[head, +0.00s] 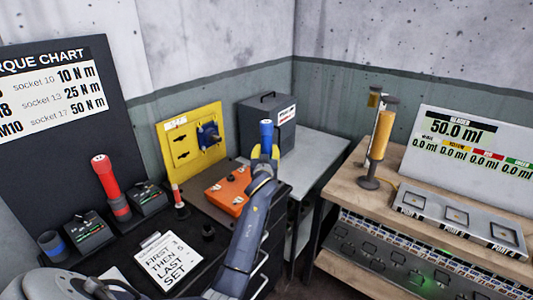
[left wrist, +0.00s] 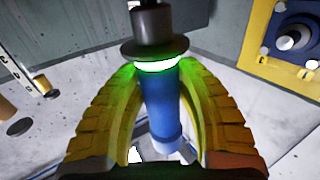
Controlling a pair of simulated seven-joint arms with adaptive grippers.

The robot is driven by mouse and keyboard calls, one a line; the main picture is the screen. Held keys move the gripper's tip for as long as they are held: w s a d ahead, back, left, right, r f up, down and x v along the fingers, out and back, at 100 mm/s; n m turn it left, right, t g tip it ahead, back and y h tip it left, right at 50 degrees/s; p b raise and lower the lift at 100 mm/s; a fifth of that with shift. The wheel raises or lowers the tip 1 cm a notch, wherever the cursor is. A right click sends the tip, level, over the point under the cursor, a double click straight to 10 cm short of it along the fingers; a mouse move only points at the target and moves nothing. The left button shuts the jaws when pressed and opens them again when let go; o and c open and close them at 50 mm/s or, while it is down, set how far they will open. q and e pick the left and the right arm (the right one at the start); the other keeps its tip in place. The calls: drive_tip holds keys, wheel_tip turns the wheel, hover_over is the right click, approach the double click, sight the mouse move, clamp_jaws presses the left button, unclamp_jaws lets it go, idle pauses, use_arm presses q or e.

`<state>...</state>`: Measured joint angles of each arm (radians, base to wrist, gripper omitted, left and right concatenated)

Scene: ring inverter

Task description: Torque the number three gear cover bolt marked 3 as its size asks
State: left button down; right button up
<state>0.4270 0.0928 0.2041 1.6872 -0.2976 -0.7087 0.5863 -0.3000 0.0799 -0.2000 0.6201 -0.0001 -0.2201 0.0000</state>
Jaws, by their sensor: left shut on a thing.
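My left gripper (head: 264,158) is shut on a blue-handled tool (head: 266,135), held upright above the bench. In the left wrist view my yellow fingers close around the blue handle (left wrist: 160,100); a ring at its dark collar glows green. The orange gear cover (head: 228,190) lies on the bench, left of my forearm; its bolt markings are too small to read. A red-handled tool (head: 106,176) stands at the left. The torque chart (head: 52,92) pairs socket 10 with 10 N m, 13 with 25 and 17 with 50. My right gripper is not in view.
Two small dark units (head: 88,232) and a blue-banded cup (head: 52,244) stand at the left. A yellow panel (head: 188,143) and a grey box (head: 266,112) stand behind. A wooden bench (head: 345,199) is at the right.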

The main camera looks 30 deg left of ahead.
sight(266, 143)
use_arm(q)
drive_tip(key=shift+r, duration=2.4)
